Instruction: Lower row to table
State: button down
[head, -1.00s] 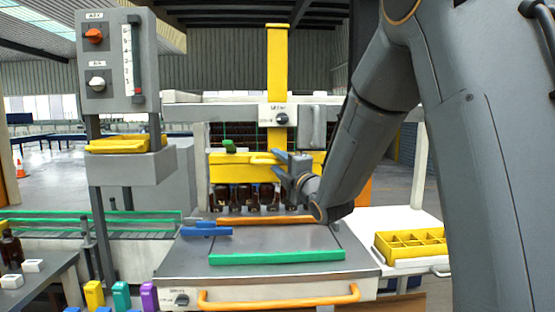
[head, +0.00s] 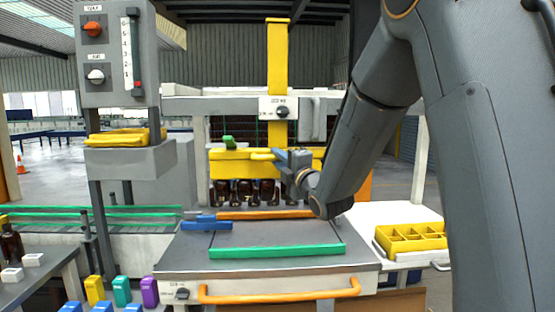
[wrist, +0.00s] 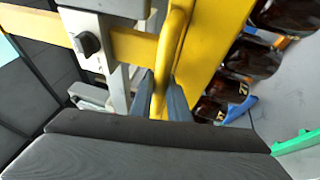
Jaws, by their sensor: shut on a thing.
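A row of amber bottles (head: 247,193) stands upright under a yellow lifting head (head: 228,163) behind the grey table (head: 270,238). In the wrist view several dark bottles (wrist: 255,58) show along the head's side. The gap between the bottle bottoms and the surface below is not clear. My gripper (wrist: 160,98) is shut on the yellow handle (wrist: 176,45) of the head, one finger on each side of it. In the head view my gripper (head: 277,157) is at the front of the head, and the arm comes in from the right.
An orange rail (head: 265,215) runs along the table's back and a green rail (head: 277,251) along its front. A blue clamp (head: 207,223) sits at the left. A yellow divided crate (head: 411,238) stands at the right. The table's middle is clear.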

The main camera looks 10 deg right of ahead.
notch_tip(320, 180, down, 20)
jog(key=b, duration=1.9)
jog(key=shift+f+b, duration=0.2)
jog(key=shift+b, duration=0.1)
jog(key=shift+s+f, duration=0.1)
jog(key=shift+f, duration=0.1)
jog(key=c, duration=1.7)
grip_release()
jog(key=shift+c, duration=0.2)
jog(key=shift+o, duration=0.3)
jog(key=shift+r, duration=0.15)
